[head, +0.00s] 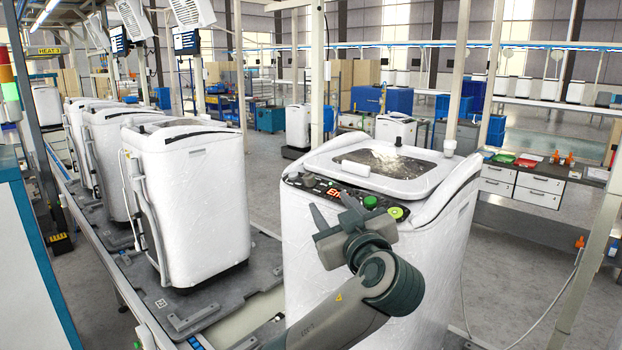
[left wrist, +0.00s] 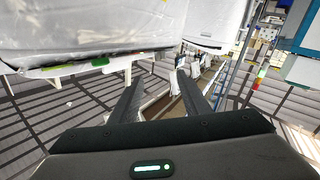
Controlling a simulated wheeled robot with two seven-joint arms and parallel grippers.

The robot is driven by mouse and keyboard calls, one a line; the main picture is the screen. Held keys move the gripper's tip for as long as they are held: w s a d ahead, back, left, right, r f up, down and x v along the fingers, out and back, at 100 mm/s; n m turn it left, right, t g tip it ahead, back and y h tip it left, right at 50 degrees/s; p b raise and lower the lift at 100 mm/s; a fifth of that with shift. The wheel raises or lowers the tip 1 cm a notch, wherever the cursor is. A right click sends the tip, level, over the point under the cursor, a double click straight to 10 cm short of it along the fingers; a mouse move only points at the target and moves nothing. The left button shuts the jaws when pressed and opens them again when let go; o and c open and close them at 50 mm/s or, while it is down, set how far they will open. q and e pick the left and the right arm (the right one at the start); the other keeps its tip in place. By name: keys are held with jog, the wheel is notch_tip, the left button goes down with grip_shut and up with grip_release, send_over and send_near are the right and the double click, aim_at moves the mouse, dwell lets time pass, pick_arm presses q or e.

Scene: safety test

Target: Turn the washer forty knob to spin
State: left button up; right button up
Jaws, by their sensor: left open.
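The near white washer (head: 375,240) stands upright under plastic film; I cannot read a number forty on it. Its dark control panel (head: 318,188) has a red lit display (head: 334,193), a green knob (head: 370,202) and a yellow-green round control (head: 396,212). I cannot tell which control is the spin knob. My left gripper (head: 331,208) is open and empty in front of the panel, its fingers overlapping the panel's lower edge in the picture. I cannot tell whether they touch it. In the left wrist view, the open fingers (left wrist: 158,80) have nothing between them.
More wrapped washers (head: 190,200) stand in a row on the conveyor (head: 205,310) to the left. Posts (head: 317,80) rise behind the near washer. A workbench (head: 535,185) with drawers stands at the right. Open floor lies between it and the washer.

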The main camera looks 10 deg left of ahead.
aim_at(310, 180)
pick_arm(q)
jog(key=p+x, duration=0.7)
jog(key=x, duration=0.8)
jog(key=shift+s+a+r, duration=0.1)
jog(key=shift+r, duration=0.05)
jog(key=shift+w+a+p, duration=0.25)
jog(key=shift+w+p, duration=0.15)
jog(key=shift+w, duration=0.05)
jog(key=shift+c, duration=0.4)
jog(key=c, duration=1)
